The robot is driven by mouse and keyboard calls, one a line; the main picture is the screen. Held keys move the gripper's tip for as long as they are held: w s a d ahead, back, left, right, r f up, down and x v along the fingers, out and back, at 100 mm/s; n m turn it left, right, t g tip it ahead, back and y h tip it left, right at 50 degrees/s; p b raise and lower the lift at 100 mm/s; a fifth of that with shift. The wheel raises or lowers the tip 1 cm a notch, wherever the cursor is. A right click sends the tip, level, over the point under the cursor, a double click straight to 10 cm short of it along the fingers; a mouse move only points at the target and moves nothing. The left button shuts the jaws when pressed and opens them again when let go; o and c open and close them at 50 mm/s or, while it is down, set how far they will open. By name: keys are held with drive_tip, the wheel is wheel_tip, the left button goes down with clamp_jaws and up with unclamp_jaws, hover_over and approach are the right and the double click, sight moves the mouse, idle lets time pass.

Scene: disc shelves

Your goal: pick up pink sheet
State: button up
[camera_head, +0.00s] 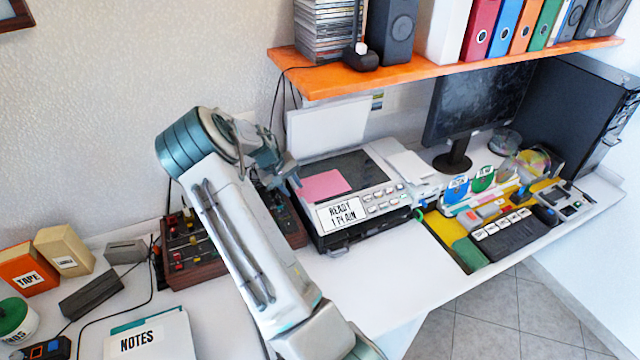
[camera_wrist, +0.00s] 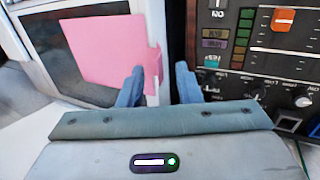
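The pink sheet (camera_head: 324,185) lies flat on the dark glass of the printer-scanner (camera_head: 345,240), near its left edge. In the wrist view the pink sheet (camera_wrist: 105,50) fills the upper left, and its right side has a small projecting edge. My gripper (camera_head: 291,178) is just left of the sheet in the head view. In the wrist view the two blue fingers of my gripper (camera_wrist: 158,80) are apart, with the sheet's right edge showing between them. The left finger overlaps the sheet in the picture; I cannot tell whether it touches.
A mixer-like console (camera_head: 190,245) with knobs and sliders stands close beside the scanner. The raised white lid (camera_head: 327,127) is behind the glass. An orange shelf (camera_head: 420,70) hangs above. The white desk (camera_head: 385,275) is clear in front of the scanner.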

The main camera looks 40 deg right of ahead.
drive_tip(key=shift+d+f, duration=0.1)
drive_tip(key=shift+f, duration=0.25)
drive_tip(key=shift+c, duration=0.3)
clamp_jaws()
